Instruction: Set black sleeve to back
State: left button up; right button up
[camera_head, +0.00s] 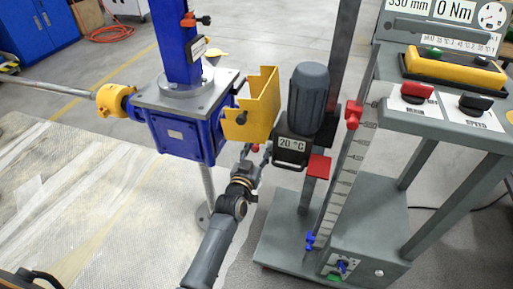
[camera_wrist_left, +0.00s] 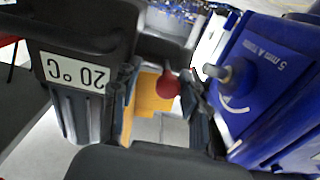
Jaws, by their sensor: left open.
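A dark knob or sleeve (camera_wrist_left: 238,75) sits on a short shaft on the blue gearbox (camera_wrist_left: 285,80) in the left wrist view. I cannot tell for certain that it is the black sleeve. In the head view a small black part (camera_head: 242,118) shows at the yellow cover (camera_head: 262,100) beside the blue gearbox (camera_head: 180,137). My left gripper (camera_head: 254,156) is in the gap between the gearbox and the dark motor (camera_head: 309,100). Its fingers (camera_wrist_left: 163,95) are apart, with a red ball (camera_wrist_left: 168,84) seen between them; touching cannot be told. My right gripper is not in view.
The motor's 20 °C plate (camera_wrist_left: 75,70) is close on the left in the wrist view. A grey stand (camera_head: 345,235) with a scale and a control panel (camera_head: 440,110) is at the right. A steel shaft (camera_head: 60,90) sticks out left of the gearbox.

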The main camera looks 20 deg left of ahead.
pick_arm(q)
jog(key=shift+a, duration=0.15)
jog(key=shift+s, duration=0.35)
jog(key=s, duration=1.1)
jog(key=shift+s, duration=0.15)
jog(key=shift+a, duration=0.1)
